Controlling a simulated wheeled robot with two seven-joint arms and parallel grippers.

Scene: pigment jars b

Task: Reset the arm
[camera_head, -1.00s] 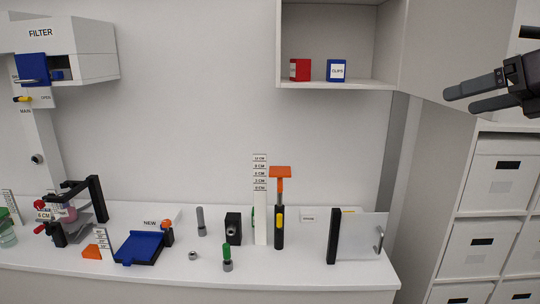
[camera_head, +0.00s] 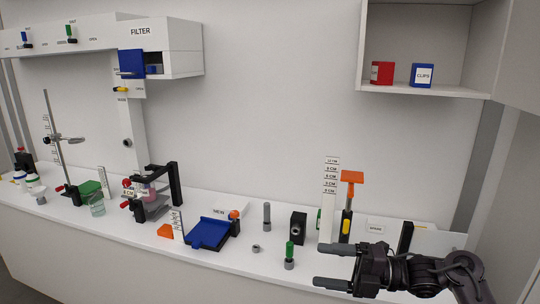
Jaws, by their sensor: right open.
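My right gripper (camera_head: 334,268) is in the lower right of the head view, in front of the counter's right part. Its two dark fingers point left and are spread apart, with nothing between them. My right arm comes in from the lower right corner and covers part of the clear panel with a black post (camera_head: 406,237). My left gripper is not in view.
A white counter (camera_head: 300,262) runs along the wall. Near my right gripper stand a green-topped peg (camera_head: 289,252), a black block (camera_head: 298,228) and an orange-topped tool (camera_head: 352,178). A blue tray (camera_head: 209,233) lies further left. An open wall cabinet (camera_head: 425,93) hangs upper right.

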